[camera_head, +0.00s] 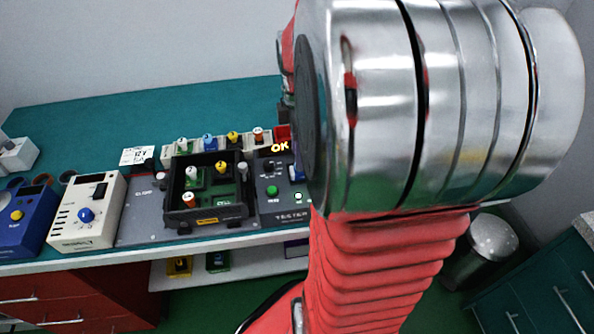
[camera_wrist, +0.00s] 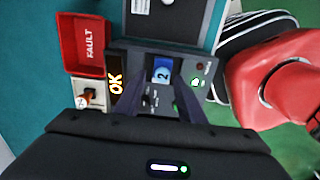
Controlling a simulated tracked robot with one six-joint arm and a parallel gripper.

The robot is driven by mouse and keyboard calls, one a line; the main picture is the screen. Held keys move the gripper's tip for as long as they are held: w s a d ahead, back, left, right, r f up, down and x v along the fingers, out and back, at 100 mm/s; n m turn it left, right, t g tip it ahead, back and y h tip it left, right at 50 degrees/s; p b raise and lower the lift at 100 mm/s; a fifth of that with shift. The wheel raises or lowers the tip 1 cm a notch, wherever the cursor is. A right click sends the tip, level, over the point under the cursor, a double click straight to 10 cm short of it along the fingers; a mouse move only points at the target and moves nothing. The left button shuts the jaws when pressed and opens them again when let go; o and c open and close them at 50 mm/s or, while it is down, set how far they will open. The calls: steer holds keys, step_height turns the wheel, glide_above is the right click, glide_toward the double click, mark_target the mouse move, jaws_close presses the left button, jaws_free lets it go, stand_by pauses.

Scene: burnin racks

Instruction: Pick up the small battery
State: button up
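A small blue block marked "2" (camera_wrist: 162,70), which looks like the small battery, sits in a slot of the dark tester (camera_wrist: 118,60) in the wrist view. In the head view a bit of blue (camera_head: 296,172) shows at the tester (camera_head: 270,203), mostly hidden by my arm. My gripper (camera_wrist: 160,92) is open and empty in the wrist view. Its two dark fingers point toward the blue block, one on each side in the picture. I cannot tell how far above it they are. The tester display reads "OK".
A red FAULT bin (camera_wrist: 82,45) stands beside the tester. A black tray (camera_head: 208,213) holds several knob-topped modules, with a row of more modules behind it. A cream box (camera_head: 88,212) and a blue box (camera_head: 24,218) stand at left. The teal bench back (camera_head: 150,115) is clear.

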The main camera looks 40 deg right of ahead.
steer(key=shift+s+f, duration=0.1)
steer(key=shift+f, duration=2.2)
steer(key=shift+c, duration=0.5)
jaws_close()
step_height(320, 180, up, 9)
steer(key=shift+f, duration=0.1)
steer(key=shift+a+r, duration=0.1)
steer(key=shift+r, duration=0.55)
